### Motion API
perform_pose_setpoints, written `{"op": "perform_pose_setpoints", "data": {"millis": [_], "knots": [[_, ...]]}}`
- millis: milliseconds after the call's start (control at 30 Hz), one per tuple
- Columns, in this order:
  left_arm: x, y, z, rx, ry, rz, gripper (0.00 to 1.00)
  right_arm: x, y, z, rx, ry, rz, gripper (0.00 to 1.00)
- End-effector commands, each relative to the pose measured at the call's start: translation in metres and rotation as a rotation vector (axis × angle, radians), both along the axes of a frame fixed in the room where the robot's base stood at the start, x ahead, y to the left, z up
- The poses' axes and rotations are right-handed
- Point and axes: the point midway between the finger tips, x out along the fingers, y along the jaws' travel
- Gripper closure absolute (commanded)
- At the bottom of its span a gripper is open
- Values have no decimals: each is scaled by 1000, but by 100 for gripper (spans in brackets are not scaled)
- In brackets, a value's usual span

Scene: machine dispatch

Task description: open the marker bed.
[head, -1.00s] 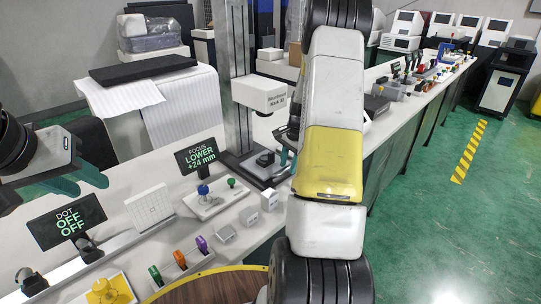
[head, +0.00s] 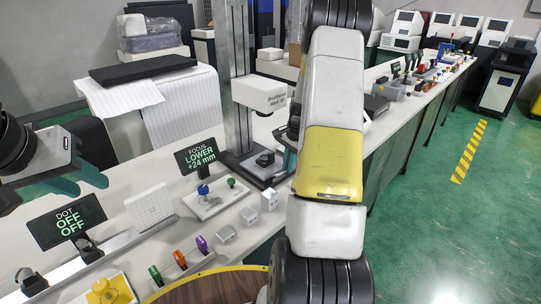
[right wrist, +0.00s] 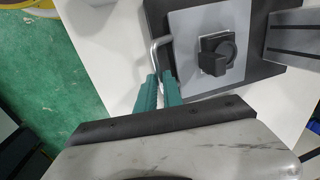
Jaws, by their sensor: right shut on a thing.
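The marker machine (head: 262,92), a white head on a grey column, stands on a dark base. The bed is a grey plate (right wrist: 190,28) on that base, with a black clamp (right wrist: 217,52) on it; the clamp also shows in the head view (head: 265,159). A bent metal handle (right wrist: 155,48) stands at the plate's edge. My right gripper (right wrist: 158,92) is shut on the handle. In the head view my right arm hides most of this gripper. My left gripper (head: 88,184) is open and empty above the bench at the left.
A display (head: 197,156) reads "FOCUS LOWER +24 mm" above a panel with blue and green knobs (head: 203,190). Another display (head: 66,221) reads "DOT OFF OFF". Green floor lies to the right.

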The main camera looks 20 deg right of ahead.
Motion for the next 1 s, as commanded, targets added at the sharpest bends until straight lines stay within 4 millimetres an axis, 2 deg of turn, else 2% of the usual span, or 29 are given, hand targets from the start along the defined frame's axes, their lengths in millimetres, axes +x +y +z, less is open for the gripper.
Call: {"op": "perform_pose_setpoints", "data": {"millis": [767, 867, 1000], "knots": [[0, 0, 0, 0, 0, 0, 64, -2, -1, 1, 1, -1, -1, 100], [0, 0, 0, 0, 0, 0, 64, -16, -7, 0, 0, 0, -3, 100], [0, 0, 0, 0, 0, 0, 64, -52, -23, 1, 1, 1, -7, 100]]}}
